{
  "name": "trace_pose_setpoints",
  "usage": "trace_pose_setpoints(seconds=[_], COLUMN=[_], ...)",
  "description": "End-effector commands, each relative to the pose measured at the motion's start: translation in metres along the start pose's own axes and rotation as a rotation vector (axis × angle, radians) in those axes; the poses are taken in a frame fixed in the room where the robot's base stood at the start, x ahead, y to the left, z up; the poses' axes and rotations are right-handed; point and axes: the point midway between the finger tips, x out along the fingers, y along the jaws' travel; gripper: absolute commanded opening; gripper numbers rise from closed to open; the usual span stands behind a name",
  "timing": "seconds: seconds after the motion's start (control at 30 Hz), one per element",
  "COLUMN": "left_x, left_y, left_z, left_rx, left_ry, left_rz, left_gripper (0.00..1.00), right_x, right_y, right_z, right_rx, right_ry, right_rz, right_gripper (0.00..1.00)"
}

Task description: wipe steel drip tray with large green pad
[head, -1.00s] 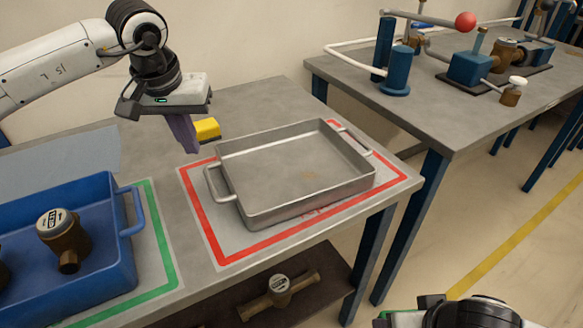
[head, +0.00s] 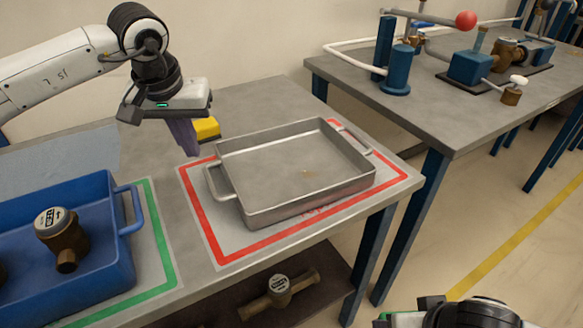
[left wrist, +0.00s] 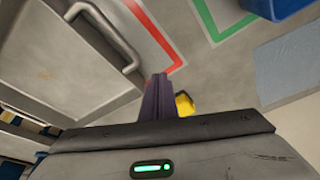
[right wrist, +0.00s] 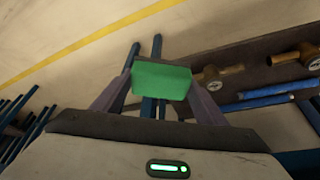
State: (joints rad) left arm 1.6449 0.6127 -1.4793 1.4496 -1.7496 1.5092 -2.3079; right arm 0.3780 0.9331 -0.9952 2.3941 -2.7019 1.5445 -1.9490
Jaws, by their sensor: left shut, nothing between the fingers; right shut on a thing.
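The steel drip tray (head: 282,206) sits inside the red outline on the table, with a small brownish stain (head: 306,172) on its floor. The tray also shows at the left of the left wrist view (left wrist: 62,85). My left gripper (head: 189,152) is shut and empty, pointing down above the table just left of the tray's back corner. My right gripper (right wrist: 160,90) is shut on the large green pad (right wrist: 162,80), held in the air over the floor.
A yellow block (head: 207,129) lies behind my left gripper. A blue crate (head: 122,262) with brass meters (head: 62,238) stands in the green outline at left. Another meter (head: 279,286) lies on the lower shelf. A second table (head: 430,108) with a test rig stands at right.

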Motion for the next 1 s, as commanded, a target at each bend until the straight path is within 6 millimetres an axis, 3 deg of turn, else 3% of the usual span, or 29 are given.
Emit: trace_pose_setpoints(seconds=[1.0], left_x=[0.021], left_y=[0.0], left_z=[0.007], left_rx=[0.0], left_ry=[-0.001], left_rz=[0.0], left_gripper=[0.0], right_x=[0.01], right_y=[0.0], right_z=[0.004], right_rx=[0.0], right_ry=[0.0], right_rz=[0.0], right_gripper=[0.48])
